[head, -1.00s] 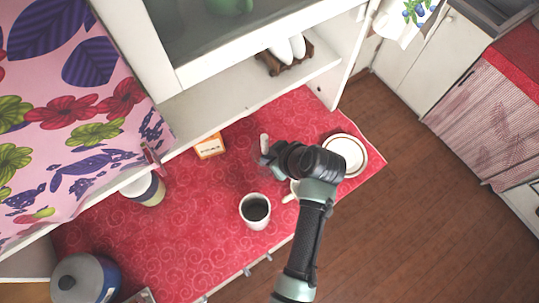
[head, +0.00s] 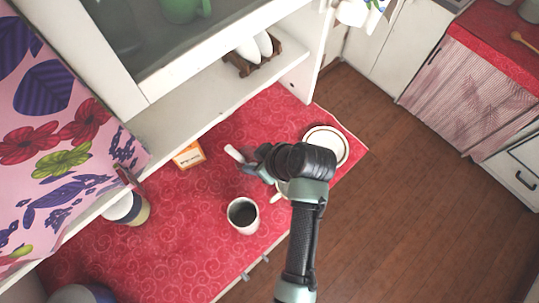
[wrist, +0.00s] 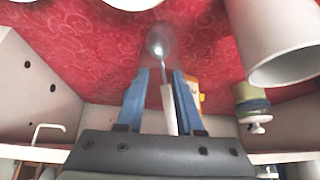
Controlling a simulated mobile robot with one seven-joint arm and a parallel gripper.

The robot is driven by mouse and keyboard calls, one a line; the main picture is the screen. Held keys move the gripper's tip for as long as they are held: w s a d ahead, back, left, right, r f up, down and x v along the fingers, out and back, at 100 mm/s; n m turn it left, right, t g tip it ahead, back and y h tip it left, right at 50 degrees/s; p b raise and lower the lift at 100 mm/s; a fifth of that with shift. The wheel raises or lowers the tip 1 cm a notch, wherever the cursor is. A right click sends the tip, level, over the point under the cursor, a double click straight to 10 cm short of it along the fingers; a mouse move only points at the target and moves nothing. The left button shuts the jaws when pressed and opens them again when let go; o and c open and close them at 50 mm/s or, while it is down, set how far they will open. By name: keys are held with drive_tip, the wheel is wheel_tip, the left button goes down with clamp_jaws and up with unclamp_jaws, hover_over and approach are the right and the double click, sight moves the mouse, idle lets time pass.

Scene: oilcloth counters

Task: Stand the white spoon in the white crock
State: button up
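The white spoon (wrist: 169,108) has a white handle and a shiny metallic bowl. In the wrist view it runs between the two blue fingers of my gripper (wrist: 161,80), its bowl beyond the fingertips towards the red cloth. In the head view the spoon's handle (head: 234,153) sticks out up-left of my gripper (head: 249,164). The white crock (head: 237,227), open and dark inside, stands upright on the red counter, below my gripper in the picture. It also shows at upper right in the wrist view (wrist: 270,30).
An orange-and-white box (head: 187,155) and a banded jar (head: 128,210) stand towards the shelf. A rimmed white plate (head: 340,147) lies at the right end. A white handled vessel is mostly hidden under my arm. The shelf (head: 205,85) borders the counter's back.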

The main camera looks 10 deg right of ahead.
drive_tip(key=v, duration=0.9)
drive_tip(key=shift+r+b, duration=0.4)
drive_tip(key=shift+b, duration=0.05)
drive_tip(key=shift+s+d, duration=0.1)
